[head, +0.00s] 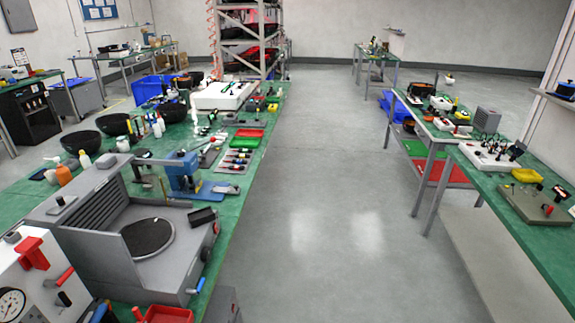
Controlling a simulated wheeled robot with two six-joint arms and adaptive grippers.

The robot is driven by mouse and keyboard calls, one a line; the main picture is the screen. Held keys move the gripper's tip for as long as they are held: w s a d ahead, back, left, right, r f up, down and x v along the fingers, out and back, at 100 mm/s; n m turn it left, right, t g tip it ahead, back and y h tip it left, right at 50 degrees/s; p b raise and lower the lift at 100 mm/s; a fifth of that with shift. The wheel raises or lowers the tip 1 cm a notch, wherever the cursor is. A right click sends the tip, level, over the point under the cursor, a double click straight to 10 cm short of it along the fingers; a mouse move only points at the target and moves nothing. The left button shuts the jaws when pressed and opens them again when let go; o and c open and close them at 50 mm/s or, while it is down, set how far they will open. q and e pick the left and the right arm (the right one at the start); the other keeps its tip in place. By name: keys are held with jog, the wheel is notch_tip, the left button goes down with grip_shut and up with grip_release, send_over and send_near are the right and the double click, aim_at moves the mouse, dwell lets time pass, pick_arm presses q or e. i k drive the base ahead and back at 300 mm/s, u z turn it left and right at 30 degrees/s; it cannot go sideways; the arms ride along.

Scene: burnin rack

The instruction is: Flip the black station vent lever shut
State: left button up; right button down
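At the near left, a grey station (125,235) with a round dark plate (148,237) stands on the green bench. Next to it, at the lower left, is a pale panel (35,262) with a gauge (10,304). This panel carries a red-handled lever (59,277) and a small black-tipped lever (64,298) below it. A blue-handled lever (197,286) is at the grey station's front right corner, and a black block (202,217) sits at its right edge. I cannot tell which part is the station vent lever or how it is set. Neither gripper is in view.
A blue press (183,172) and a tray of coloured-handled tools (234,160) stand farther along the left bench. A red bin (168,314) is at the bottom edge. Another green bench (500,180) runs along the right. The grey floor (330,190) between is clear.

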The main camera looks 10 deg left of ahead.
aim_at(63, 302)
jog(key=u, duration=1.85)
